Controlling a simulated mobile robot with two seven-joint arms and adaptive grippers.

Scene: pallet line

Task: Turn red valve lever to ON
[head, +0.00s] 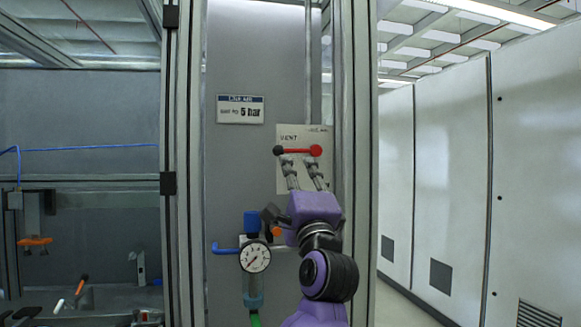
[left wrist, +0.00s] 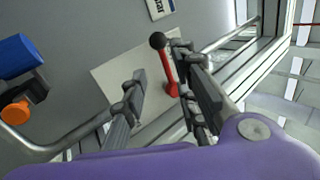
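The red valve lever (head: 298,150) lies level on a pale label plate (head: 289,180) on the grey panel. Its black knob is at the left, near the word VENT, and its red hub is at the right. Other lettering on the plate is too small to read. My left gripper (head: 299,161) is open, its fingertips just below the lever in the head view. In the left wrist view the lever (left wrist: 168,68) shows between the spread fingers (left wrist: 162,66), closer to the right finger. I cannot tell if they touch. My right gripper is not in view.
A pressure gauge (head: 255,257) and a blue-capped regulator (head: 252,222) with an orange knob sit at the lower left of my gripper. A 5 bar sign (head: 240,109) hangs above. A metal frame post (head: 361,120) stands close on the right; white cabinets (head: 450,160) lie beyond.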

